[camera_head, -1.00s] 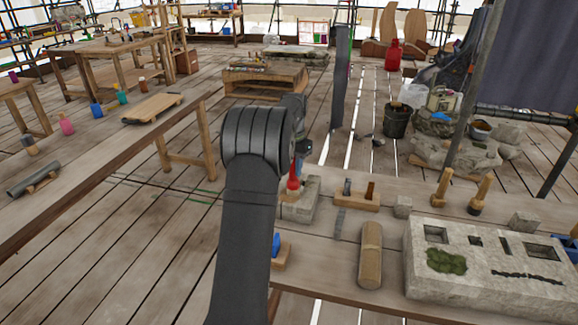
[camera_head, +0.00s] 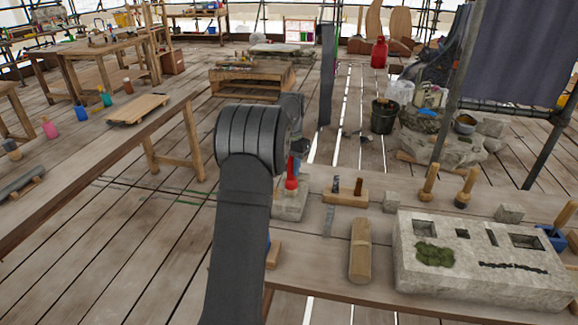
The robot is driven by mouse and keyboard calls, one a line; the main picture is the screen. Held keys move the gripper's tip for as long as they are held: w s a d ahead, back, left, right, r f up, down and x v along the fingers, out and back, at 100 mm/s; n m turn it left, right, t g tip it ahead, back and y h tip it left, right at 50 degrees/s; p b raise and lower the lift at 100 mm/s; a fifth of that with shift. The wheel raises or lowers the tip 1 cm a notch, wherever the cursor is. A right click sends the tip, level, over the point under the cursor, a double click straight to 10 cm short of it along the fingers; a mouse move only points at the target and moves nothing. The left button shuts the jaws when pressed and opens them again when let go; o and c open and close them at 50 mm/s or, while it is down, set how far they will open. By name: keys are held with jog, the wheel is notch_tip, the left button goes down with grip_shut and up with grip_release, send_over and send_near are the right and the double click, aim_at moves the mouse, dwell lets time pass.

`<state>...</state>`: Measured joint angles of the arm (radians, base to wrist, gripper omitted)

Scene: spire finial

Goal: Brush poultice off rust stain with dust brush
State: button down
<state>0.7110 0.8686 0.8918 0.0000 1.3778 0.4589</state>
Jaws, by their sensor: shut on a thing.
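My gripper (camera_head: 298,148) is small and mostly hidden behind my arm's dark joint, above a small pale stone block (camera_head: 290,206) on the bench. Just below it is a slim tool (camera_head: 291,181) with a red part, upright over the block, and my gripper is shut on it. It may be the dust brush, but its bristles cannot be made out. Whether its lower end touches the block cannot be told. Neither poultice nor rust stain can be made out on the block, which my arm partly covers.
A blue holder (camera_head: 556,236) stands beyond.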

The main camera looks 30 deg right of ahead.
jog(key=shift+s+f, duration=0.1)
jog(key=shift+r, duration=3.6)
jog(key=w+a, duration=0.3)
jog(key=a, duration=0.4)
jog(key=shift+w+a+f, duration=0.1)
jog(key=shift+a+f, duration=0.05)
jog(key=shift+f, duration=0.75)
jog(key=shift+w+a+f, duration=0.1)
jog(key=shift+a+f, duration=0.05)
jog(key=shift+f, duration=0.8)
jog(key=shift+w+a+f, duration=0.1)
jog(key=shift+a+f, duration=0.05)
jog(key=shift+f, duration=0.75)
jog(key=shift+f, duration=0.75)
jog(key=shift+s+d, duration=0.1)
jog(key=shift+d, duration=0.05)
